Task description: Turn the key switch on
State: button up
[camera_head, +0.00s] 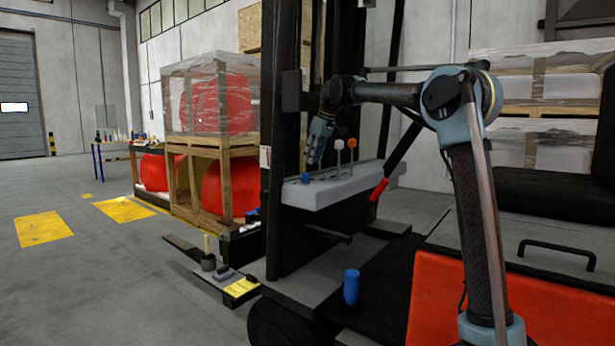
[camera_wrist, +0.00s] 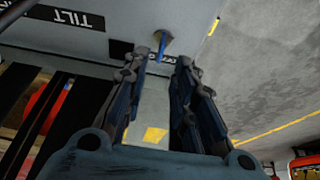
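The grey control console (camera_head: 335,190) of the forklift carries a small blue knob or key at its left end and levers with white and orange knobs. In the wrist view a blue key-like piece (camera_wrist: 163,44) sticks out from the console's grey face (camera_wrist: 190,12), beside a dark label that is partly hidden. My gripper (camera_head: 314,160) hangs just above the console's left end in the head view. In the wrist view my gripper (camera_wrist: 162,66) is open. Its fingertips lie either side of the blue piece's line, and it shows between and just beyond them. Contact cannot be told.
An upside-down TILT label (camera_wrist: 72,18) is on the console. The dark mast (camera_head: 276,200) rises close on the left. A blue cylinder (camera_head: 351,287) stands on the forklift's deck. Open floor lies to the left.

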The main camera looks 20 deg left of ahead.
aim_at(306, 179)
jog(key=x, duration=0.8)
jog(key=shift+d, duration=0.1)
jog(key=shift+c, duration=0.2)
grip_shut()
